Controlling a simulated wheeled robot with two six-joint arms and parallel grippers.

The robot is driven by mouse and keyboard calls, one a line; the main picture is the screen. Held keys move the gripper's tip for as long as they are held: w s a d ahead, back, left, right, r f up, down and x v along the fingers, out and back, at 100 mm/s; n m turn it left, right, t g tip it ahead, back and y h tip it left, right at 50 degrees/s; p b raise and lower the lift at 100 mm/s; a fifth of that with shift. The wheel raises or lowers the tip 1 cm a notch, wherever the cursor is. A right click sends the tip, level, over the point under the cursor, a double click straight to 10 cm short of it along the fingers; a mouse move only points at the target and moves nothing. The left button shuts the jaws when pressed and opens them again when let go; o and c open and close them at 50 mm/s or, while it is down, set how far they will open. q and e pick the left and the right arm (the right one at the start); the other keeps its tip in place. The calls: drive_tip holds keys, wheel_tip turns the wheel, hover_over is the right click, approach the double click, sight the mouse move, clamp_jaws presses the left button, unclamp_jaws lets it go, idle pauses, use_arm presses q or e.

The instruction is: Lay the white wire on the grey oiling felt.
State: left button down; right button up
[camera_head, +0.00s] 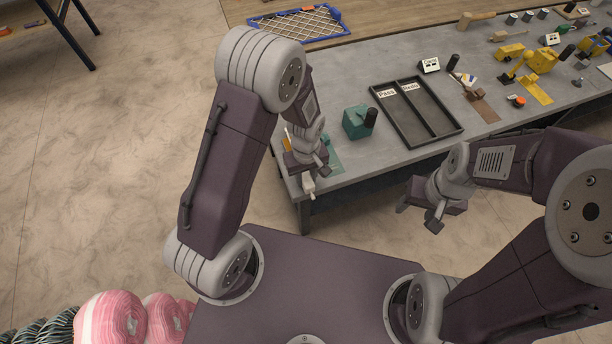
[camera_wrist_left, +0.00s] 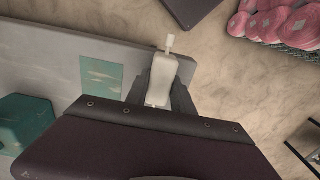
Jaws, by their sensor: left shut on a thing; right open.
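My left gripper (camera_head: 308,180) is shut on a small cream-white piece with a narrow tip. In the left wrist view this piece (camera_wrist_left: 160,82) sits between the fingers of the gripper (camera_wrist_left: 160,92), its tip pointing away. It looks more like a small bottle or block than a wire. The gripper is at the near left edge of the grey table (camera_head: 345,183). A flat teal patch (camera_wrist_left: 101,75) lies on the table beside it. I cannot pick out a grey felt. My right gripper (camera_head: 420,212) is open and empty, off the table's front edge.
A teal block (camera_head: 354,123) with a dark knob stands near the left gripper. A black two-part tray (camera_head: 437,136) labelled Pass and Redo lies beyond. Yellow tools (camera_head: 541,60) crowd the right. A blue-framed mesh (camera_head: 292,24) lies at the back. Pink rolls (camera_head: 110,318) are at lower left.

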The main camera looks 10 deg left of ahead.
use_arm(q)
drive_tip(key=shift+f, duration=0.3)
drive_tip(key=c, duration=1)
unclamp_jaws()
drive_tip(key=shift+r, duration=0.1)
wheel_tip(320, 180, up, 9)
